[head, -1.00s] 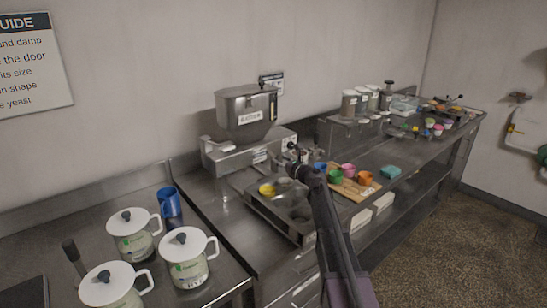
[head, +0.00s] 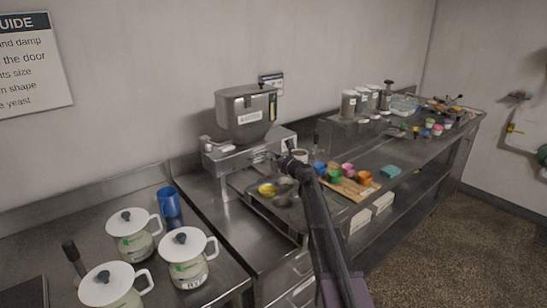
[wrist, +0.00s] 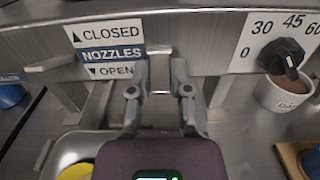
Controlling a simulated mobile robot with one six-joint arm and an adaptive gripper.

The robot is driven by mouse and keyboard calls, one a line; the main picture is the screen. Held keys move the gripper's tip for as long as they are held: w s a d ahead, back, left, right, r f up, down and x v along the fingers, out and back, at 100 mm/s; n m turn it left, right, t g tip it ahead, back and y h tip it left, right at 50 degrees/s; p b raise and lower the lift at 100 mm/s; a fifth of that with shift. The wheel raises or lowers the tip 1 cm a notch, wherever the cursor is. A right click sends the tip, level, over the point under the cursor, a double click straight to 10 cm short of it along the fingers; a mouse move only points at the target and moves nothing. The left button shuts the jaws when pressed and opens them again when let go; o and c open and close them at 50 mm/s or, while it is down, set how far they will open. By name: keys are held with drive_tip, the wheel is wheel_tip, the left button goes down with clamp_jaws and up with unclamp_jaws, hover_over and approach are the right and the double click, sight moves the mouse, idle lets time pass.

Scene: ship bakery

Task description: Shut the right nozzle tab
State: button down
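The batter machine (head: 245,115) stands against the wall, and its front panel fills the top of the wrist view. A nozzle label (wrist: 110,52) there reads closed at the top and open at the bottom. The left nozzle tab (wrist: 50,62) sticks out flat on the label's left side. The right nozzle tab (wrist: 160,82) is a small metal piece right of the label, between my fingertips. My gripper (wrist: 161,75) is open, with a finger on each side of this tab. Whether the fingers touch it is unclear. In the head view my gripper (head: 268,158) is at the machine's front, mostly hidden.
A black timer knob (wrist: 286,60) is to the right on the panel, with a brown-filled cup (wrist: 285,95) below it. A tray (head: 262,208) with a yellow-filled mould (wrist: 76,171) lies beneath the machine. Colored cups (head: 348,170) stand on a board to the right.

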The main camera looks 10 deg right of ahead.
drive_tip(key=shift+r+g+p, duration=0.3)
drive_tip(key=shift+g+p, duration=0.1)
drive_tip(key=shift+p, duration=0.55)
drive_tip(key=shift+r+g+h+p, duration=0.2)
drive_tip(key=shift+g+h+p, duration=0.15)
drive_tip(key=shift+p, duration=0.5)
drive_tip(key=g+h+p, duration=0.1)
drive_tip(key=p, duration=0.2)
drive_tip(key=r+g+h+p, duration=0.1)
drive_tip(key=g+p, duration=0.1)
drive_tip(key=p, duration=0.1)
drive_tip(key=g+p, duration=0.1)
drive_tip(key=p, duration=0.1)
drive_tip(key=g+h+p, duration=0.1)
drive_tip(key=p, duration=0.2)
drive_tip(key=shift+w+r+g, duration=0.1)
drive_tip(key=shift+r+g, duration=0.15)
drive_tip(key=shift+g+h+p, duration=0.55)
drive_tip(key=shift+g+p, duration=0.15)
drive_tip(key=shift+p, duration=0.1)
drive_tip(key=c, duration=0.6)
unclamp_jaws()
drive_tip(key=shift+f, duration=0.1)
drive_tip(key=shift+o, duration=0.2)
